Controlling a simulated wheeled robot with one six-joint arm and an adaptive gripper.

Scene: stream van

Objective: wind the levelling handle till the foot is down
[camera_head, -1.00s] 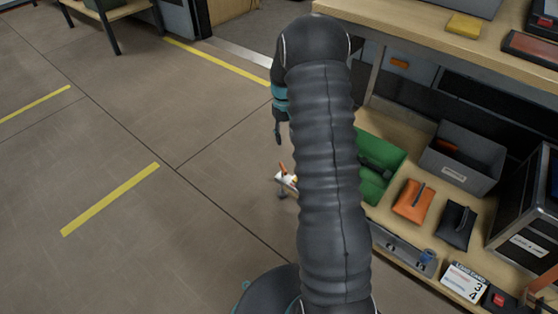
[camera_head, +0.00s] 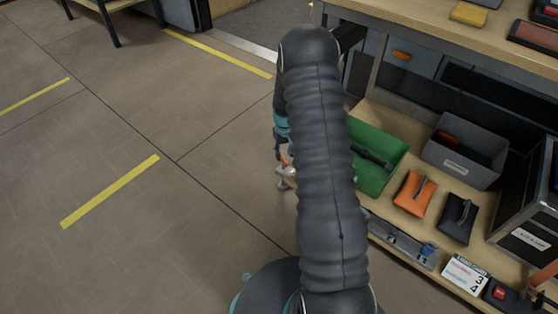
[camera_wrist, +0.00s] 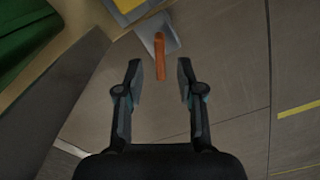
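The levelling handle shows in the wrist view as an orange grip (camera_wrist: 160,56) on a grey fitting (camera_wrist: 158,32) at the shelf edge. My gripper (camera_wrist: 158,66) is open, with one finger on each side of the orange grip's lower end and gaps on both sides. I cannot tell whether the grip lies at fingertip depth. In the head view my gripper (camera_head: 282,152) is mostly hidden behind my arm, just above the metal foot (camera_head: 284,179). The foot's contact with the floor is unclear.
The lower shelf holds a green crate (camera_head: 388,139), a grey bin (camera_head: 478,147), an orange pouch (camera_head: 412,196) and a black pouch (camera_head: 458,216). The shelf's upper board (camera_head: 420,32) overhangs them. Open floor (camera_head: 200,220) with yellow lines lies to the left.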

